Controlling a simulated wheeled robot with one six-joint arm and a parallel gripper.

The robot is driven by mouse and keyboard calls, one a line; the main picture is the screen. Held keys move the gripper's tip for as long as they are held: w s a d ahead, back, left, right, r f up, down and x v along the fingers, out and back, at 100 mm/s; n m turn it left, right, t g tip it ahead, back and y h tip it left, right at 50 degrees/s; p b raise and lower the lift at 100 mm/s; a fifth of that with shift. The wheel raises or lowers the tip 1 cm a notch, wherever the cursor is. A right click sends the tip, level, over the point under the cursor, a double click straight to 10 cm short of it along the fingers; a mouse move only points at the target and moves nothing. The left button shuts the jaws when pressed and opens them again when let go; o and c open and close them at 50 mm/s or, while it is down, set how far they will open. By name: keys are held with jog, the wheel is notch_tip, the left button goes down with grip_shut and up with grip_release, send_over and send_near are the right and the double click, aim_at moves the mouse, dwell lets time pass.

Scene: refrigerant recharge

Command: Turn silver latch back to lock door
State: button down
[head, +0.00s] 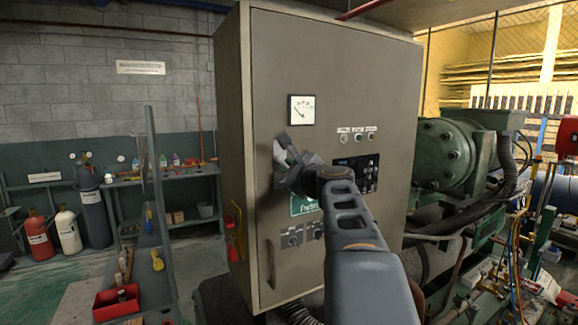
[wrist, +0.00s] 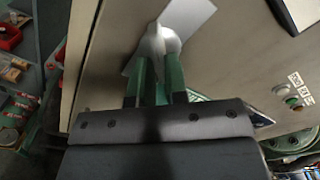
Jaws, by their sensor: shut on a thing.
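The silver latch (wrist: 188,22) is on the front of the grey cabinet door (head: 345,60). In the wrist view it is a pale plate lying at a slant, with a rounded middle part. My gripper (wrist: 158,62) has its two green fingers shut on that middle part. In the head view my gripper (head: 286,158) is at the door's left side, below the gauge, and hides most of the latch. The door looks flush with the cabinet.
A gauge (head: 301,109), small buttons (head: 358,137) and a dark control panel (head: 358,173) are on the door. A long handle (head: 270,264) is low on its left. Green machinery (head: 445,153) stands at right, and a shelf with a red bin (head: 116,302) at left.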

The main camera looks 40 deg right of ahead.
dwell(0.4)
jog(key=m+p, duration=0.1)
jog(key=m, duration=0.1)
jog(key=shift+r+m+p, duration=0.15)
jog(key=shift+m+p, duration=0.6)
jog(key=shift+m, duration=0.55)
jog(key=m+p, duration=0.2)
jog(key=m, duration=0.1)
jog(key=c, duration=1.6)
grip_release()
jog(key=shift+m, duration=0.3)
jog(key=o, duration=0.4)
jog(key=shift+s+d, duration=0.1)
jog(key=shift+s, duration=0.05)
